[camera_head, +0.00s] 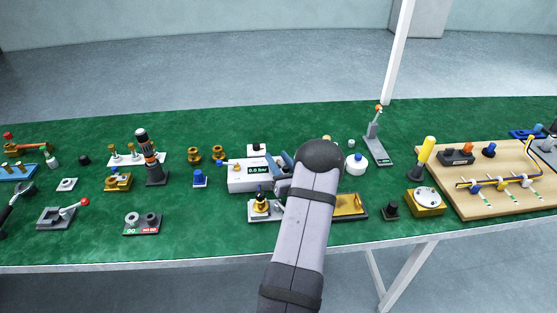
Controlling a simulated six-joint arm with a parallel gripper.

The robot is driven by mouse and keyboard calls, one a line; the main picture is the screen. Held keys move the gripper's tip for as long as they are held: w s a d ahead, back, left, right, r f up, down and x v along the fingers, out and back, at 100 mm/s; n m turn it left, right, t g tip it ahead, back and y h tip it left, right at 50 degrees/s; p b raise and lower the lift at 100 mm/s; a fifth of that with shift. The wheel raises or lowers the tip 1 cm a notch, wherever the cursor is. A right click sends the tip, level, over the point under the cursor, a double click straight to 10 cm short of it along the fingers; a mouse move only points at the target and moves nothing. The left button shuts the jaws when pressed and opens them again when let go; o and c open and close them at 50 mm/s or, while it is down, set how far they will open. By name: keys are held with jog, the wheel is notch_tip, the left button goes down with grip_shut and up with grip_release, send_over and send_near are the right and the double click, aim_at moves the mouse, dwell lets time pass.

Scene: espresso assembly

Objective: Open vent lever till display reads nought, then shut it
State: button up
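A white box with a small green-lit display (258,170) stands mid-table. The display seems to read 0.0 bar, but the first digit is too small to be sure of. A small lever with a blue end (221,163) sticks out from the box's left side; I cannot tell whether it is the vent lever or how far it is turned. My gripper (283,170) is at the right end of the box, its blue-grey fingers partly showing past my arm. My arm hides most of the gripper and whatever is between the fingers, so its opening and any contact are unclear.
A brass-and-black part on a white plate (261,204) stands just in front of the box. A gold tray (350,206) and a white round jar (357,164) are right of my arm. A wooden board (490,205) fills the right.

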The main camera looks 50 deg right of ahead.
aim_at(278, 161)
notch_tip(278, 161, up, 10)
jog(key=shift+b, duration=0.45)
dwell(0.3)
